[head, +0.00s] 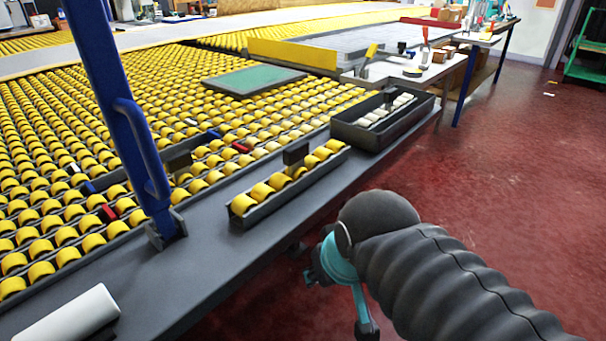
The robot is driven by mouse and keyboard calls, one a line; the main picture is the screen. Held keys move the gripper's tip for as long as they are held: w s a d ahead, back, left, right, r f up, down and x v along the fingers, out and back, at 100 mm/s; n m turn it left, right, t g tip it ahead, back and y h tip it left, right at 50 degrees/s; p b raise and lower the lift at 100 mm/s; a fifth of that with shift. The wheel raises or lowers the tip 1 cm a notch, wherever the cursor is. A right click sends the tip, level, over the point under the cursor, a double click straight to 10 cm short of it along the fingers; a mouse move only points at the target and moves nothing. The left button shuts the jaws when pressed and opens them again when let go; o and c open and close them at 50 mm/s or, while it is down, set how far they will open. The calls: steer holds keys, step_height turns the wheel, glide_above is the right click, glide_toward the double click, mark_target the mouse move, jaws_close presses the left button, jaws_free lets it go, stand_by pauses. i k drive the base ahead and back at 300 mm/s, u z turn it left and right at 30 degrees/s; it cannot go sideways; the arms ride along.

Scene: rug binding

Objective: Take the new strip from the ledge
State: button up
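A short strip of yellow rollers in a dark rail (262,207) lies on the grey ledge (215,262), and it looks like the new strip. A dark upright block (296,153) stands at its middle. My gripper (340,290), with teal and dark parts, is over the red floor, to the right of the ledge and nearer than the strip. It is apart from the strip. My black-sleeved arm partly hides it, and its fingers do not show clearly.
A dark bin (345,132) with white rollers stands behind the strip. A blue post (118,110) rises from the ledge on the left. A white roll (68,318) lies at the near left. The yellow roller bed (150,120) stretches behind. The red floor (500,170) at right is mostly clear.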

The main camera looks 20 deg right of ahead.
mark_target(303, 169)
steer(key=z, duration=0.45)
steer(key=k, duration=1)
steer(key=z, duration=0.25)
